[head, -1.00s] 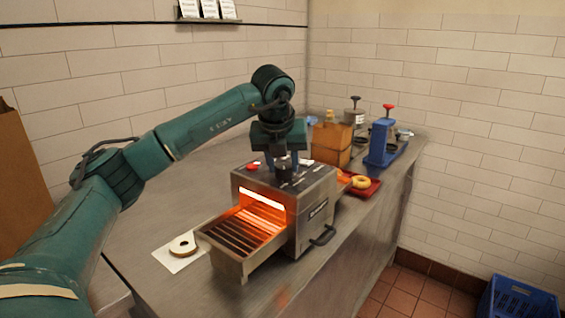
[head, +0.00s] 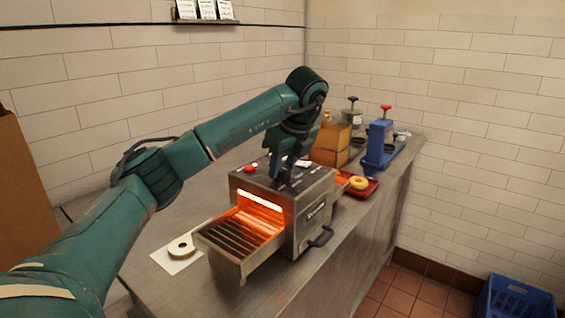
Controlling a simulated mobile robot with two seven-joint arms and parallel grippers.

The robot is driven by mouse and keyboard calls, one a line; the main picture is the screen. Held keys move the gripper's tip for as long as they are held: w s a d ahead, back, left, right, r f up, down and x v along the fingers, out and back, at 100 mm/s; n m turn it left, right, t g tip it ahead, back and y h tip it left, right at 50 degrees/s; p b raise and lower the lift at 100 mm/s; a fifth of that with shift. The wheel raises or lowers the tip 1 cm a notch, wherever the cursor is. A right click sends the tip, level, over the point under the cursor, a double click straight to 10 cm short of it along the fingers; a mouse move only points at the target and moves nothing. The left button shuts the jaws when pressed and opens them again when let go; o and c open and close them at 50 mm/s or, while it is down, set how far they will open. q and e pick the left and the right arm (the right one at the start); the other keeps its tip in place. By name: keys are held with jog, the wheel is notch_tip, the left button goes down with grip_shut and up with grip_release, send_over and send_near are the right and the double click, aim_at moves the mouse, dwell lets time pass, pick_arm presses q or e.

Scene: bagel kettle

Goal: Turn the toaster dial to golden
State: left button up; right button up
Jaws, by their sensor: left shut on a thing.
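The toaster (head: 312,215) is a steel box on the counter, with a glowing orange opening and a slatted tray (head: 238,240) at its front. My left gripper (head: 283,175) points down at the top of the toaster and is shut on the dark dial there, which the fingers mostly hide. The dial's setting and the markings around it are too small to read. A red button (head: 250,168) is on the toaster's top, left of the gripper. My right gripper is not in view.
A cut bagel half (head: 182,246) lies on white paper left of the tray. Behind the toaster are a red tray (head: 371,188) with a bagel (head: 359,183), a wooden box (head: 330,146) and a blue press (head: 379,150). A blue crate (head: 515,300) stands on the floor.

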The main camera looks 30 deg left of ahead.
pick_arm(q)
jog(key=shift+n, duration=0.7)
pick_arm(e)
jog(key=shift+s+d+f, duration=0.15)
pick_arm(q)
jog(key=o, duration=1)
jog(key=shift+r, duration=0.15)
jog(key=shift+d+r, duration=0.1)
jog(key=shift+r, duration=0.25)
jog(key=p+v, duration=0.1)
jog(key=v, duration=0.5)
jog(key=p+v, duration=0.2)
jog(key=v, duration=0.4)
jog(key=shift+w+d, duration=0.15)
jog(key=shift+w, duration=0.05)
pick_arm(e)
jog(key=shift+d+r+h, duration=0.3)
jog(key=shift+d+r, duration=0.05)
